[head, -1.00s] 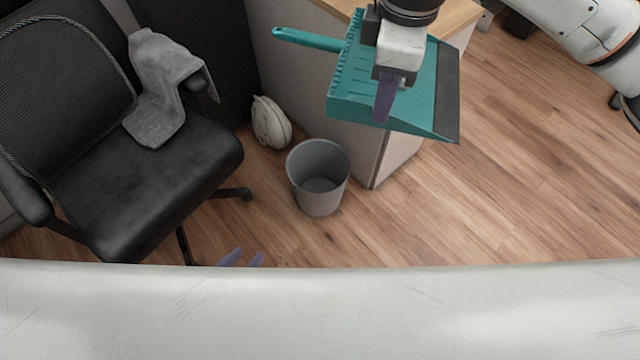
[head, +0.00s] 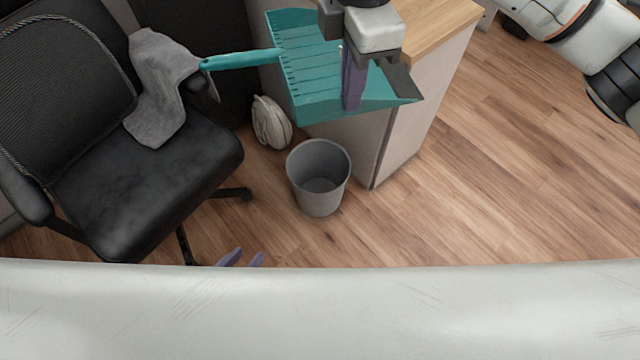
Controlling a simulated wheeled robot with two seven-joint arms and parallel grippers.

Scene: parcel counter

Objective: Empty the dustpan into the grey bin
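The teal dustpan (head: 318,102) is held in the air, up and to the right of the grey bin in the picture. Its handle points left and its dark lip is at the right. I can make out no dirt in its visible part. My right gripper (head: 351,100) is shut on the dustpan near its lip end; one purple finger shows and the other is hidden. The grey bin (head: 319,200) stands upright on the floor, and its visible inside looks empty.
A black office chair (head: 150,195) with a grey cloth (head: 160,95) over its armrest stands left of the bin. A counter (head: 405,125) with a wooden top is right behind the bin. Floor at right is clear.

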